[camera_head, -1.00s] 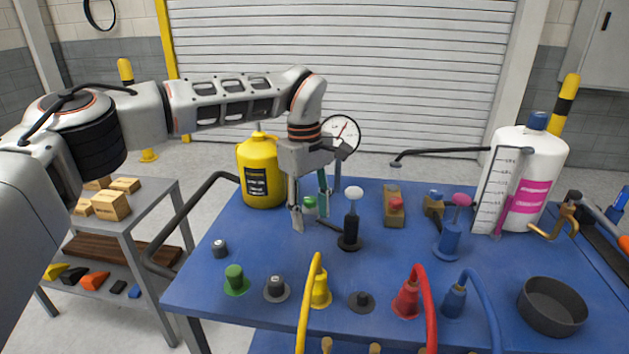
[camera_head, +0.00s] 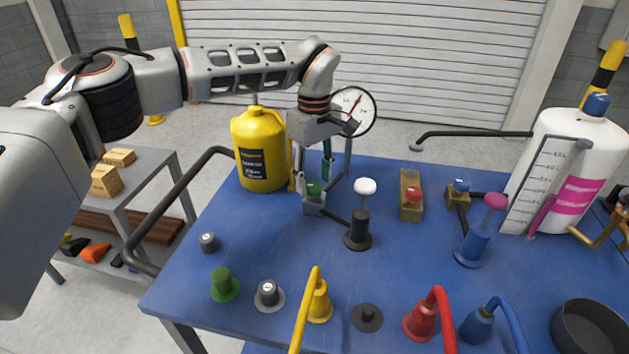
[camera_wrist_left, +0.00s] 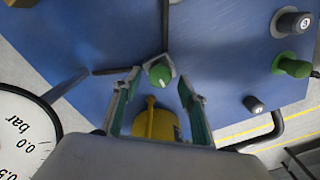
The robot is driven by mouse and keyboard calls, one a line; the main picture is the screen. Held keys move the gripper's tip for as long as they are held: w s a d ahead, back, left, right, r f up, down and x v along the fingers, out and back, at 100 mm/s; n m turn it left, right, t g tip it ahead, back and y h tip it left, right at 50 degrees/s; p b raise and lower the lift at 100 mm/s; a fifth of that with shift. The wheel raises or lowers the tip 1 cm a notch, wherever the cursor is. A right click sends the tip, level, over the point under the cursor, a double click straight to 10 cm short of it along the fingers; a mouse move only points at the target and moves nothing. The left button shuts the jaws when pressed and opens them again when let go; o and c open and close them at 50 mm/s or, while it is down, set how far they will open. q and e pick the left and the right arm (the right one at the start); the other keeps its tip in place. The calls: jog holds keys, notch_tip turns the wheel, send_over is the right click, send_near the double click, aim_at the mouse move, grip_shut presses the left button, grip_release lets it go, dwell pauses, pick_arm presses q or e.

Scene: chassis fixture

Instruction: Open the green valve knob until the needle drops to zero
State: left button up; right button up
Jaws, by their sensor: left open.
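The green valve knob (camera_head: 314,188) sits on a small grey block on the blue table, beside the yellow jug. My left gripper (camera_head: 313,180) is open above it, fingers pointing down, one on each side. In the left wrist view the green knob (camera_wrist_left: 159,75) with a white mark lies between and just beyond the open fingertips (camera_wrist_left: 160,88). I cannot tell whether a finger touches it. The round gauge (camera_head: 354,110) stands behind the gripper; its red needle points up and right. Part of the gauge dial (camera_wrist_left: 22,140) shows in the wrist view, without its needle. My right gripper is not in view.
The yellow jug (camera_head: 260,150) stands close left of the gripper. A white-topped black post (camera_head: 358,225) stands close right. A green peg (camera_head: 224,285) and other coloured fittings fill the table's front. A dark curved rail (camera_head: 170,215) runs along the left edge.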

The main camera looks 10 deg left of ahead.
pick_arm(q)
jog(key=shift+f, duration=0.55)
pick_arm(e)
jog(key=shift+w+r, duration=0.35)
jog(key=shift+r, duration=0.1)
pick_arm(q)
jog(key=c, duration=1.1)
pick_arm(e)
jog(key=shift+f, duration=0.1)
